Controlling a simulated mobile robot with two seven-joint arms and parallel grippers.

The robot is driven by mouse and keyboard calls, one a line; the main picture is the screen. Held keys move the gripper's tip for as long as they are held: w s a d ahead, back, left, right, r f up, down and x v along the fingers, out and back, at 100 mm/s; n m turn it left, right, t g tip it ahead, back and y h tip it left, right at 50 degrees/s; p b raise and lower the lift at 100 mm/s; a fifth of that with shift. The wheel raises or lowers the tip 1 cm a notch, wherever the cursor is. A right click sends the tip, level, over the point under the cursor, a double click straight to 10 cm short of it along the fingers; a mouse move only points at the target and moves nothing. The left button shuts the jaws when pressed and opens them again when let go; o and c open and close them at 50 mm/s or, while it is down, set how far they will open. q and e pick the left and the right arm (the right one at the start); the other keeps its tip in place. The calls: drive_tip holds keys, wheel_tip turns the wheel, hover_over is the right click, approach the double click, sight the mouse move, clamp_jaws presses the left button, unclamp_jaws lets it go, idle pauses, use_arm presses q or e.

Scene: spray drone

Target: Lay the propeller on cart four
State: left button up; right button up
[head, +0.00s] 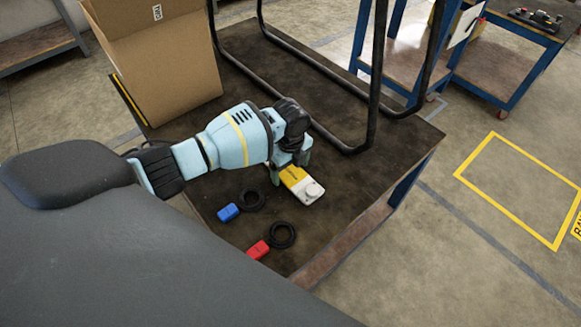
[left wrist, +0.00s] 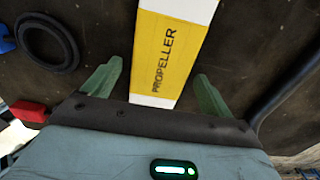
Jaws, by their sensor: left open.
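The propeller (head: 301,185) is a flat yellow and white piece lying on a dark brown tabletop. In the left wrist view, the propeller (left wrist: 168,55) shows the printed word PROPELLER on its yellow band. My left gripper (head: 290,162) is right above its far end in the head view. In the left wrist view, the open fingers of my left gripper (left wrist: 157,88) stand on either side of the propeller, with gaps visible. A blue-framed cart (head: 481,52) stands at the upper right; no cart number is readable. My right gripper is not in view.
A blue piece (head: 228,212) and a red piece (head: 258,249), each beside a black ring, lie on the same tabletop (head: 345,195). A cardboard box (head: 165,65) and a black tube frame (head: 372,80) stand behind. A yellow floor outline (head: 497,210) lies right.

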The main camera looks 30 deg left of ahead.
sight(290, 173)
use_arm(q)
wheel_tip(290, 173, up, 12)
drive_tip(key=p, duration=0.1)
drive_tip(key=shift+r+p, duration=0.15)
drive_tip(key=shift+p, duration=0.25)
idle(0.5)
